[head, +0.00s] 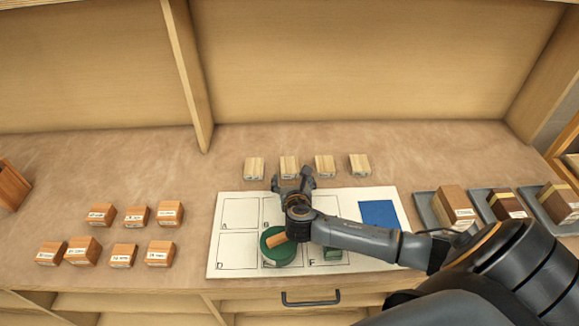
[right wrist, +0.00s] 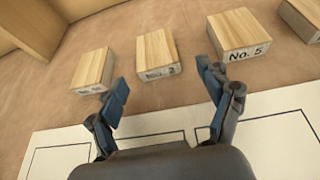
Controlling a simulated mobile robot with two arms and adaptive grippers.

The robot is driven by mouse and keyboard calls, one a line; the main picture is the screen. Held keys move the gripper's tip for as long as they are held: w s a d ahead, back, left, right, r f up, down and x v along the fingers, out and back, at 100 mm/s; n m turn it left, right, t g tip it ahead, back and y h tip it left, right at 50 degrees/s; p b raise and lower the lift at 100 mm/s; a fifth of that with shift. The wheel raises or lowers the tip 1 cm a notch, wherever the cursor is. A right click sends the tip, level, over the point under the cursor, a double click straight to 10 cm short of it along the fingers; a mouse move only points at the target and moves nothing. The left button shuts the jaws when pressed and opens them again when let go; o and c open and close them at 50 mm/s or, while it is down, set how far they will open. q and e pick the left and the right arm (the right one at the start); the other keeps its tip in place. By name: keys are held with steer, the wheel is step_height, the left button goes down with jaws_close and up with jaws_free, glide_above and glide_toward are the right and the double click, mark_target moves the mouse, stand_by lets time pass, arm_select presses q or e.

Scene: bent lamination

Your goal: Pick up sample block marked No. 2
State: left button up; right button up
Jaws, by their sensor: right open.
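A light wooden block whose label appears to read No. 2 (right wrist: 157,53) stands on the counter in the right wrist view. In the head view it is the second from the left of the pale blocks (head: 289,163). My right gripper (head: 293,181) is open, just in front of this block. In the right wrist view its spread fingertips (right wrist: 163,79) point at the block, which lies beyond and between them, with nothing held. My left gripper is not in view.
A pale block (right wrist: 92,69) stands left of it and the No. 5 block (right wrist: 241,32) right of it. The white lettered sheet (head: 232,205) holds a green round object (head: 278,254) and a blue square (head: 379,214). Grey trays (head: 424,205) stand right; reddish blocks (head: 83,251) stand left.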

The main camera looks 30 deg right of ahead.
mark_target(291, 172)
steer(key=x, duration=0.4)
steer(key=shift+w+r, duration=0.1)
steer(key=shift+w, duration=0.2)
steer(key=shift+a, duration=0.1)
steer(key=c, duration=1.3)
